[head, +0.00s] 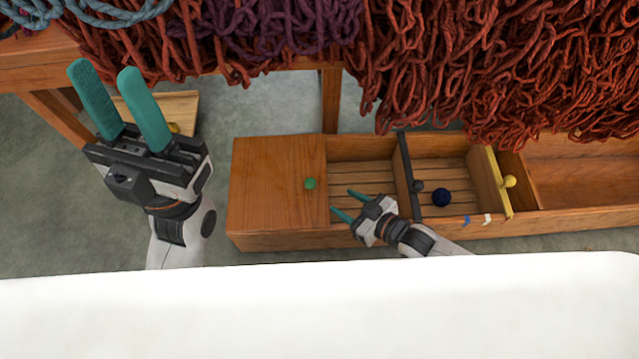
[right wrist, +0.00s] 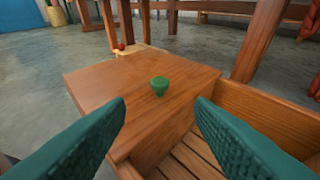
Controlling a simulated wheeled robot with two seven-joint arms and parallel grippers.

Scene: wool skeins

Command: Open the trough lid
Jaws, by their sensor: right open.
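The wooden trough (head: 345,235) stands on the floor, and its flat brown lid (head: 270,185) covers the left end. A green knob (head: 310,184) sits near the lid's right edge. In the right wrist view the lid (right wrist: 105,80) lies ahead, with the knob (right wrist: 159,86) centred beyond the fingertips. My right gripper (head: 341,202) is open and empty, just right of the knob and not touching it. My left gripper (head: 105,68) is open and empty, well away at the upper left.
A black divider (head: 404,165) and a yellow divider (head: 492,175) cross the trough. A dark blue ball (head: 441,197) lies between them. Red wool (head: 480,60) hangs over the trough's back right. A table leg (head: 331,100) stands behind it. Bare floor (head: 270,105) shows behind the lid.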

